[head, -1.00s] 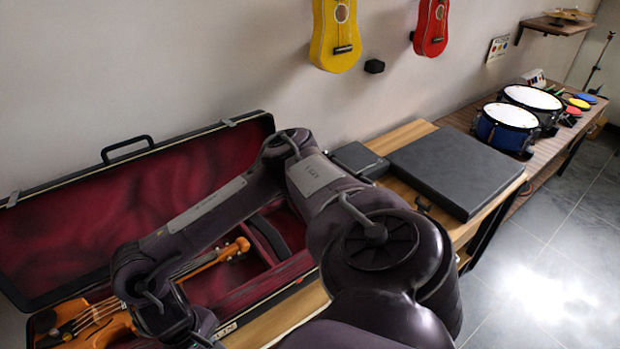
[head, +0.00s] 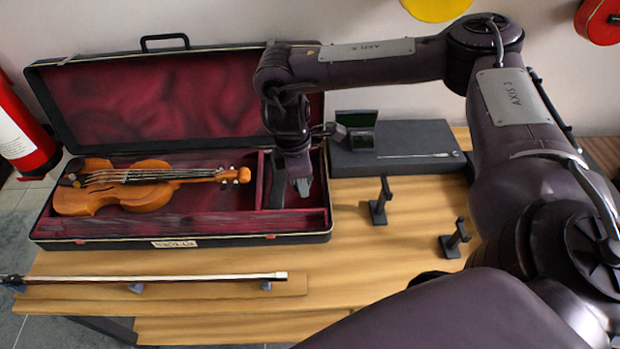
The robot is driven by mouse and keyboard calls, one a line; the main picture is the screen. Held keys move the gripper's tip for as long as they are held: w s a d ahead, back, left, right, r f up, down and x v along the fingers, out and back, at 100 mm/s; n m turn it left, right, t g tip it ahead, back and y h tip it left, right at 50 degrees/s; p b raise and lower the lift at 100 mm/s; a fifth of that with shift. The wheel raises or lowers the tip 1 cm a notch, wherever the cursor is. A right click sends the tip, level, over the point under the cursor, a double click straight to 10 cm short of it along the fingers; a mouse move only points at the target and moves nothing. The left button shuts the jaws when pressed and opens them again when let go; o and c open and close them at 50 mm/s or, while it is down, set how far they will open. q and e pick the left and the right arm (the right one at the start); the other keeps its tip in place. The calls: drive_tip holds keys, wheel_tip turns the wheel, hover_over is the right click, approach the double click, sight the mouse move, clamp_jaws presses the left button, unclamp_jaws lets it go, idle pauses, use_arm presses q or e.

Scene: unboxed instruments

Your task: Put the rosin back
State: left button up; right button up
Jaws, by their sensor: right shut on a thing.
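My right gripper (head: 301,188) reaches down into the right-hand compartment of the open violin case (head: 180,226). Its jaws are shut on a small greyish thing, which I take to be the rosin; the fingers and wrist hide most of it. A dark upright piece (head: 278,182) stands just left of the jaws in the same compartment. The violin (head: 140,190) lies in the red-lined body of the case, left of the gripper. My left gripper is not in view.
A bow (head: 150,278) lies across supports in front of the case. A dark slab (head: 405,136) with a green-lined open box (head: 356,132) sits to the right. Two black stands (head: 379,201) (head: 455,237) rise from the wooden tabletop (head: 340,268). A red cylinder (head: 22,130) stands at far left.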

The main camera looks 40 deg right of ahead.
drive_tip(key=w+d+r+n+t+b, duration=0.1)
drive_tip(key=w+d+r+n+b, duration=0.1)
drive_tip(key=w+d+r+n, duration=0.55)
drive_tip(key=f+b, duration=0.2)
drive_tip(key=f, duration=0.2)
drive_tip(key=a+f+n+b, duration=0.1)
drive_tip(key=f, duration=0.4)
drive_tip(key=f+n+b, duration=0.1)
drive_tip(key=f+b, duration=0.1)
drive_tip(key=f, duration=0.3)
drive_tip(key=shift+s+a+b, duration=0.2)
drive_tip(key=shift+s+b, duration=0.15)
drive_tip(key=shift+w+f, duration=0.1)
drive_tip(key=shift+f, duration=2.6)
drive_tip(key=o, duration=0.6)
drive_tip(key=shift+f, duration=0.1)
